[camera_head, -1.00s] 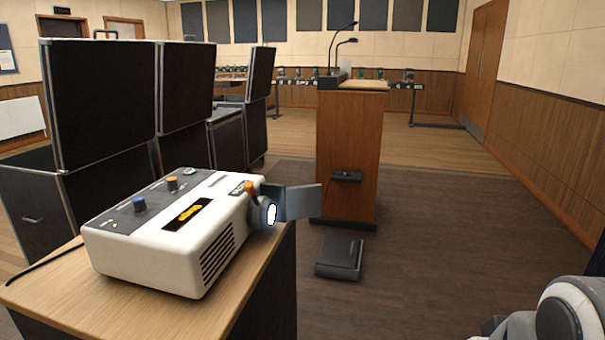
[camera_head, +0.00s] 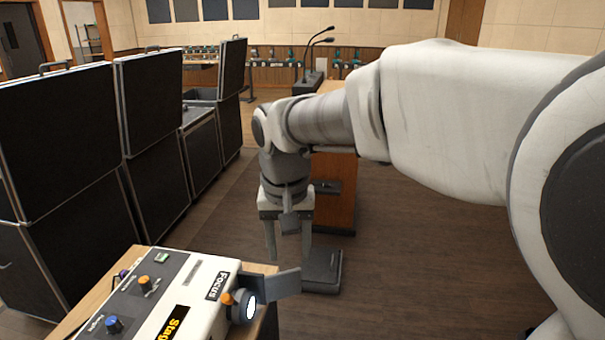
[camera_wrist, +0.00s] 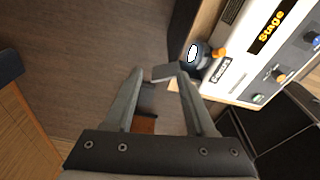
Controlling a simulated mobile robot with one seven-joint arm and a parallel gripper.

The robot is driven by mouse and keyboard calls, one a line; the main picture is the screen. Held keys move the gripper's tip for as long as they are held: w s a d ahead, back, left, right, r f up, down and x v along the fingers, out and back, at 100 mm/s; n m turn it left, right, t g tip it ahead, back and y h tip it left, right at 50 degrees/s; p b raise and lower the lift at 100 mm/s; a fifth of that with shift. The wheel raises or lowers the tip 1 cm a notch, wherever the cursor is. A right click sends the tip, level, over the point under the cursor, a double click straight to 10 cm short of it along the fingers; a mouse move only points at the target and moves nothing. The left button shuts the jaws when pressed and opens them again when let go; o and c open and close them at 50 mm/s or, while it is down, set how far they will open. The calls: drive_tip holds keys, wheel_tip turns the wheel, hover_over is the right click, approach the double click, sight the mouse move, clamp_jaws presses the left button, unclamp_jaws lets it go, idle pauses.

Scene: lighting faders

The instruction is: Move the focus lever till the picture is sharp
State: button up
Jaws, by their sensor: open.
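A white projector-like unit (camera_head: 205,310) with a grey top panel sits on a wooden stand at the lower left. Its orange focus lever (camera_head: 228,298) stands by the lit lens barrel (camera_head: 245,307), next to the label "Focus" (camera_head: 217,286). The lever also shows in the wrist view (camera_wrist: 219,52). A dark display (camera_head: 174,322) shows orange letters, readable as "Stage" in the wrist view (camera_wrist: 271,30). My gripper (camera_head: 288,248) points down, open and empty, beyond the lens, apart from the lever. In the wrist view (camera_wrist: 160,80) the lever lies right of the fingers.
A grey flap (camera_head: 277,285) sticks out beside the lens, close to the gripper. Orange (camera_head: 145,283) and blue (camera_head: 114,324) knobs sit on the panel. Black cases (camera_head: 60,140) line the left. A wooden lectern (camera_head: 335,190) and black floor box (camera_head: 322,268) stand beyond.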

drive_tip(key=a+r+p, duration=0.4)
drive_tip(key=a+p, duration=0.3)
drive_tip(key=a, duration=0.2)
drive_tip(key=g+h+p, duration=0.1)
drive_tip(key=h+p, duration=0.1)
drive_tip(key=p, duration=0.2)
approach(225, 294)
drive_tip(key=shift+n, duration=0.3)
drive_tip(key=f, duration=0.3)
drive_tip(key=d+f, duration=0.1)
drive_tip(key=f, duration=0.6)
drive_tip(key=shift+w+d, duration=0.2)
drive_tip(key=shift+d, duration=0.2)
clamp_jaws()
